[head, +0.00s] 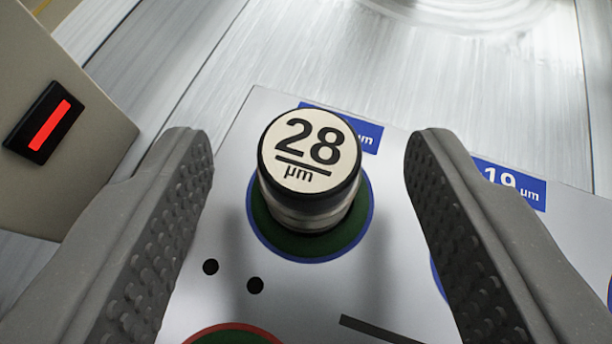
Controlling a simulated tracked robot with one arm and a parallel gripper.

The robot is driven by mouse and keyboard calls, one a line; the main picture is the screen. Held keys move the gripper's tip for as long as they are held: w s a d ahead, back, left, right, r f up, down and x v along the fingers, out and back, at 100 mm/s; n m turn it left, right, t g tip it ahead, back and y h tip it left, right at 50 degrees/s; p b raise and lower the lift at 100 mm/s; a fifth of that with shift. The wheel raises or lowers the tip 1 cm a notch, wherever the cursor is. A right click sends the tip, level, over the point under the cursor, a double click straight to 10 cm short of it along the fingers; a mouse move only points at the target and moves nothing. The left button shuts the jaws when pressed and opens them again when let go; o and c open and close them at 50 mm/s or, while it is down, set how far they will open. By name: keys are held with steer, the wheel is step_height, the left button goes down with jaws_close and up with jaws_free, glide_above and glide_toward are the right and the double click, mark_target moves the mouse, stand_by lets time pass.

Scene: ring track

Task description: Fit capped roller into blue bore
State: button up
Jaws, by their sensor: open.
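The capped roller (309,160) stands upright with a cream cap reading "28 µm" and a black rim. Its metal body shows below the cap. It stands on a dark green disc with a blue ring (262,228) on a white panel. My gripper (308,150) is open, one dark, bumpy finger on each side of the roller, with a gap on both sides. I cannot tell a blue bore for certain; part of another blue ring (437,277) shows behind the right finger.
A blue label (510,183) reads "19 µm" at the right. A red-ringed green disc (235,335) shows at the bottom. A beige block with a red light (49,126) stands at the left. Brushed metal (390,60) behind the panel looks clear.

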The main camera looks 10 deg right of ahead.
steer(key=v, duration=0.9)
steer(key=shift+s+r+p, duration=0.1)
steer(key=shift+s+p, duration=0.1)
steer(key=shift+p, duration=0.2)
steer(key=a+r+n+t+y, duration=0.1)
steer(key=a+r, duration=0.4)
steer(key=r, duration=0.9)
steer(key=a+r+n+t+y, duration=0.1)
steer(key=a+r, duration=0.3)
steer(key=r, duration=0.9)
steer(key=s+a+r, duration=0.3)
steer(key=s+r, duration=0.1)
steer(key=r, duration=0.2)
steer(key=s+a+r+t, duration=0.1)
steer(key=s+a+r, duration=0.2)
steer(key=r, duration=0.4)
steer(key=s+a+r+y, duration=0.1)
steer(key=s+a+r, duration=0.2)
steer(key=s+r, duration=0.2)
steer(key=shift+r+n+t, duration=0.3)
steer(key=shift+r+n, duration=0.1)
steer(key=shift+r, duration=0.3)
